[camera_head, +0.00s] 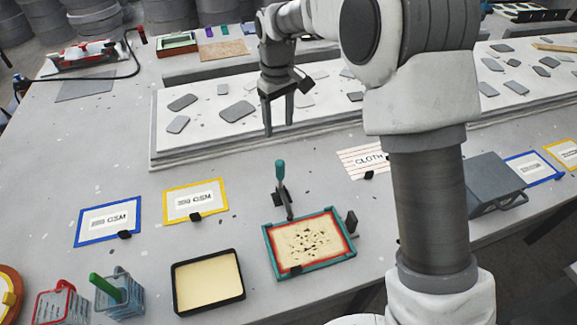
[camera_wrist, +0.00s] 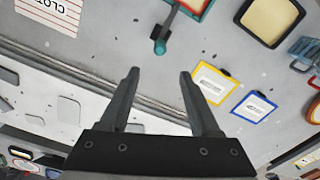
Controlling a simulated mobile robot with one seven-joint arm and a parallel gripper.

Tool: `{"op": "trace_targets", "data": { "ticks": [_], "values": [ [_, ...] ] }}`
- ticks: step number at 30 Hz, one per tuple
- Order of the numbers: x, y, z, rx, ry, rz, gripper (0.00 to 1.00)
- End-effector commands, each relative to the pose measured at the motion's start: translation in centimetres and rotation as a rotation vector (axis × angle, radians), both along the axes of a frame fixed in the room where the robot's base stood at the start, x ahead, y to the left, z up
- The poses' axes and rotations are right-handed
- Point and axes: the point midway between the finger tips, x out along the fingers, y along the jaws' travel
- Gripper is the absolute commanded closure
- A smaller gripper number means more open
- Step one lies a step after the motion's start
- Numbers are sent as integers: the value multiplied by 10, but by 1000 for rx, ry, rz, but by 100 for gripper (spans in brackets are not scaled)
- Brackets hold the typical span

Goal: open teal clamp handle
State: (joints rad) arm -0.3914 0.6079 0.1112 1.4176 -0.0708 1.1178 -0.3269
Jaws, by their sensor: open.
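The teal clamp handle (camera_head: 280,172) stands upright on a dark lever at the back edge of a teal-framed mould (camera_head: 310,262). The mould has a red inner border and a cream, dark-flecked surface. In the wrist view the teal handle tip (camera_wrist: 160,46) lies beyond the fingertips, roughly between them, with part of the mould (camera_wrist: 196,8) at the top edge. My gripper (camera_head: 280,131) is open and empty, pointing down above the table, behind the handle and apart from it. Both fingers (camera_wrist: 158,72) also show in the wrist view.
A black-rimmed cream tray (camera_head: 207,282) lies left of the mould. A green-handled clear container (camera_head: 118,295) stands farther left. Blue (camera_head: 107,221) and yellow (camera_head: 195,201) framed cards lie flat. A raised pale slab (camera_head: 215,135) with grey pieces lies behind. A grey box (camera_head: 488,180) stands right.

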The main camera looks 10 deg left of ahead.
Motion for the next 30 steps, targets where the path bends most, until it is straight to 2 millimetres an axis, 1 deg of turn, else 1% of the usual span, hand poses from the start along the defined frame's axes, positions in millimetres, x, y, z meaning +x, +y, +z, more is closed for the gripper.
{"op": "trace_targets", "data": {
  "ticks": [5, 8, 24, 27, 30],
  "values": [
    [0, 1, -10, -2, 4, 4, 37],
    [-1, 1, -25, -3, 7, 3, 37],
    [-1, 1, -139, -3, 5, 3, 37],
    [-1, 1, -155, -2, 5, 3, 37],
    [0, 1, -166, -2, 4, 3, 37]
  ]
}}
